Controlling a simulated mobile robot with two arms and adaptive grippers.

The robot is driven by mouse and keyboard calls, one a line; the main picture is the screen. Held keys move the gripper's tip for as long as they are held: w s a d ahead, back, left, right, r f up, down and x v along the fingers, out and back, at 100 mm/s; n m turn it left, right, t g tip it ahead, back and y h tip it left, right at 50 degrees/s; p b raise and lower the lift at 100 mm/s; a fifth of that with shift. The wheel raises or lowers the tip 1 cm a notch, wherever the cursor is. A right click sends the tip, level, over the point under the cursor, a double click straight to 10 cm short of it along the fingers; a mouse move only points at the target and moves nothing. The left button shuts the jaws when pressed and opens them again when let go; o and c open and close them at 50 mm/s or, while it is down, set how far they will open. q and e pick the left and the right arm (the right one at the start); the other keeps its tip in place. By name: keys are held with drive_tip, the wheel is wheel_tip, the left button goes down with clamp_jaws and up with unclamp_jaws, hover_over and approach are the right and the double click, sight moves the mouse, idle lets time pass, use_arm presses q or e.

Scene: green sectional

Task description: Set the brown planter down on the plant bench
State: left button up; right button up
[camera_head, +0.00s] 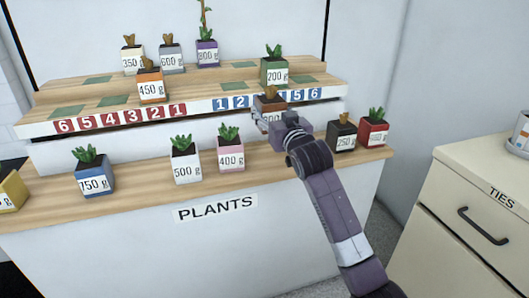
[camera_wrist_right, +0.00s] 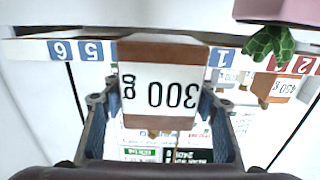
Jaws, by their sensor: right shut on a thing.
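The brown planter (camera_head: 268,103), labelled 300 g, is in the right gripper (camera_head: 276,120) in front of the upper shelf's edge, covering some of the blue number tiles. In the right wrist view the brown planter (camera_wrist_right: 160,85) sits upside down in the picture between the two fingers of the gripper (camera_wrist_right: 155,108), which are shut on its sides. The plant bench (camera_head: 130,205) is the lower wooden counter marked PLANTS. I cannot tell the exact gap between the planter and the bench. My left gripper is not in view.
On the bench stand a blue planter (camera_head: 93,176), a white one (camera_head: 186,165), a pink one (camera_head: 231,153), a black one (camera_head: 342,138) and a red one (camera_head: 374,132). The raised shelf (camera_head: 200,85) holds several more. A drawer cabinet (camera_head: 480,165) stands at right.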

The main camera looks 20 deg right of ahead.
wheel_tip(320, 180, down, 5)
drive_tip(key=shift+f+b, duration=0.15)
drive_tip(key=shift+b, duration=0.3)
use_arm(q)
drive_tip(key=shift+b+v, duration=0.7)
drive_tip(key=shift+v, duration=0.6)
use_arm(e)
drive_tip(key=shift+f, duration=2.8)
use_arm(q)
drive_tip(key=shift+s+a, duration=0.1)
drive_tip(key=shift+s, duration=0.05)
use_arm(e)
drive_tip(key=shift+f, duration=0.2)
drive_tip(key=o, duration=1.4)
